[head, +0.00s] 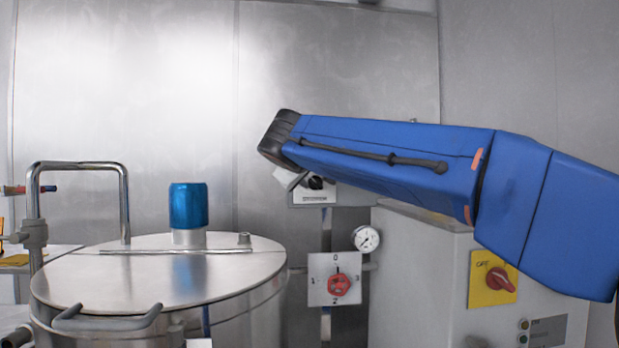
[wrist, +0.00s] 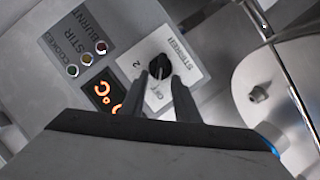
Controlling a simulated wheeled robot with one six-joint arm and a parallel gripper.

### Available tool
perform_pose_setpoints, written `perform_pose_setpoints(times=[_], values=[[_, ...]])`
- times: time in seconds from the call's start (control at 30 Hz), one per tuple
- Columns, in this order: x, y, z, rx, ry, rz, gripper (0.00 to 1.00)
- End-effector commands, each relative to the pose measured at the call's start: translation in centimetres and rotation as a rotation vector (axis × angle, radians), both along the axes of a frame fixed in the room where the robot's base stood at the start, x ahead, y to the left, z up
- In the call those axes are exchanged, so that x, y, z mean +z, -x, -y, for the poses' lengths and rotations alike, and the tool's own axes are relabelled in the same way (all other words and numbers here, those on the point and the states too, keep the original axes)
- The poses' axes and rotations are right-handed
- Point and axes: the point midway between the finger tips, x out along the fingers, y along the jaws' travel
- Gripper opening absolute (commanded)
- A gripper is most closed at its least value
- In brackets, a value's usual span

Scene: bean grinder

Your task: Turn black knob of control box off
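The control box (wrist: 205,45) fills much of the wrist view. Its black knob (wrist: 160,66) sits on a white plate lettered "STIRRER", "OFF" and "2". My gripper (wrist: 158,80) is open, with its two dark fingers apart and their tips just short of or beside the knob. I cannot tell whether they touch it. In the head view the black knob (head: 316,182) shows on the box's white plate (head: 315,197), partly covered by my blue arm. Only a small grey piece of my gripper shows there, left of the knob.
A steel drum (head: 160,275) with a blue cap (head: 188,207) stands at left. Below the box are a gauge (head: 366,239) and a red-knobbed switch plate (head: 334,279). A grey cabinet (head: 415,270) with a red knob on yellow (head: 493,279) stands at right.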

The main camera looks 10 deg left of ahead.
Motion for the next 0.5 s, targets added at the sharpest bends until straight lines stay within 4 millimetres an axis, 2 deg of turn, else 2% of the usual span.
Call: perform_pose_setpoints(times=[0.17,0.5], values=[[0.6,2.0,-0.1,0.002,-0.002,0.001,0.29],[2.4,8.5,-0.1,0.003,-0.001,0.001,0.29]])
